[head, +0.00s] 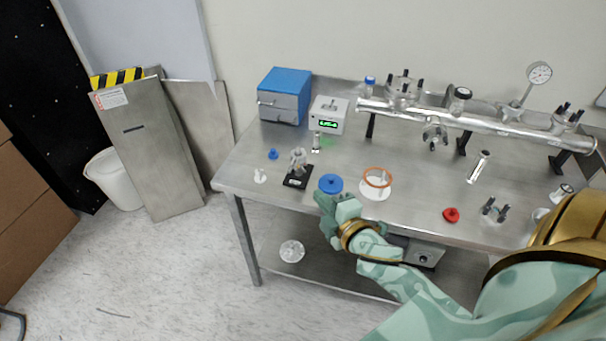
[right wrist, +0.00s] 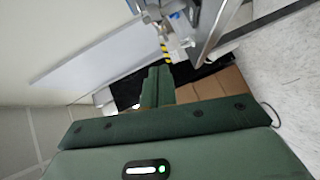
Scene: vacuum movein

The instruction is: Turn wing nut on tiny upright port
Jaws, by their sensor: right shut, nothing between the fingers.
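A small upright metal port (head: 298,157) with a clamp around it stands on a black base (head: 297,180) at the left part of the steel table. Its wing nut is too small to make out. Another metal clamp (head: 434,133) hangs below the long pipe. My right gripper (head: 326,198) is at the table's front edge, below and right of the black base, apart from it. In the right wrist view its fingers (right wrist: 157,86) are together and hold nothing. My left gripper is not in view.
The steel table (head: 410,207) holds a blue disc (head: 330,183) close to my right gripper, an orange ring (head: 377,176), a red knob (head: 451,215) and a grey box with a green display (head: 329,115). A long metal pipe (head: 480,125) with a gauge (head: 539,73) runs along the back.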

